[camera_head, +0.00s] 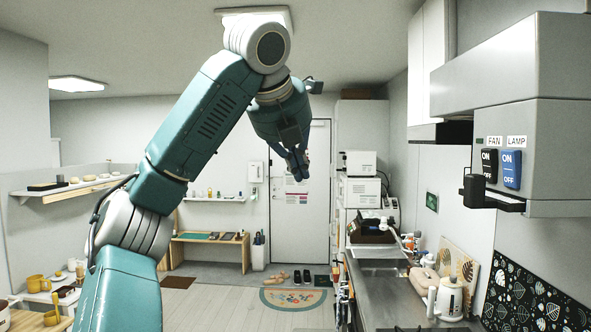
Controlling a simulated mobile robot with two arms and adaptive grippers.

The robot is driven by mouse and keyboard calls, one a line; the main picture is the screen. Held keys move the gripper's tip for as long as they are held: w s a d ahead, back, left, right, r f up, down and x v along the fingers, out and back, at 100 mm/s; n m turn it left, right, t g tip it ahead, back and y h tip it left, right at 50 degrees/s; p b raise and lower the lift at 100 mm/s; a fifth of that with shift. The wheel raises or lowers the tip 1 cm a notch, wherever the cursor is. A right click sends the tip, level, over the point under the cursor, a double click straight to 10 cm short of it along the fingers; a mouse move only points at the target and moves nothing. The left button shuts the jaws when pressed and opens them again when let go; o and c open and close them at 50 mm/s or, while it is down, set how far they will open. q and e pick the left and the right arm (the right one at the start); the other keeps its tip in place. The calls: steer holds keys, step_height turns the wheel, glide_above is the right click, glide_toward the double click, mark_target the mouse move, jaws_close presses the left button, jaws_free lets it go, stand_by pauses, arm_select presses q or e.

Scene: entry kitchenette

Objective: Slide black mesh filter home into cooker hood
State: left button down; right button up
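The grey cooker hood (560,150) hangs on the right wall, with FAN and LAMP switches on its face. A black part (495,201), seemingly the mesh filter, sticks out from the hood's lower left, with an upright black block at its outer end. Its mesh surface cannot be made out, and its inner end is hidden by the hood. My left gripper (297,172) hangs fingers-down in the middle of the view, well to the left of the hood and apart from it. Nothing shows clearly in its fingers, and their opening is hard to judge. My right gripper is not in view.
A counter (392,292) runs below the hood, with a white kettle (447,298) and boards (458,265) against the wall. White appliances (359,190) stand at the back. The floor left of the counter is mostly clear, with a mat (293,298) near the door (300,215).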

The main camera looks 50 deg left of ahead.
arm_select(q)
steer(key=shift+w+d, duration=0.6)
steer(key=shift+w, duration=0.1)
stand_by(0.3)
steer(key=c, duration=2)
jaws_free()
steer(key=v, duration=0.7)
steer(key=shift+s+d+r, duration=0.1)
steer(key=shift+s+r, duration=0.1)
steer(key=shift+w, duration=0.1)
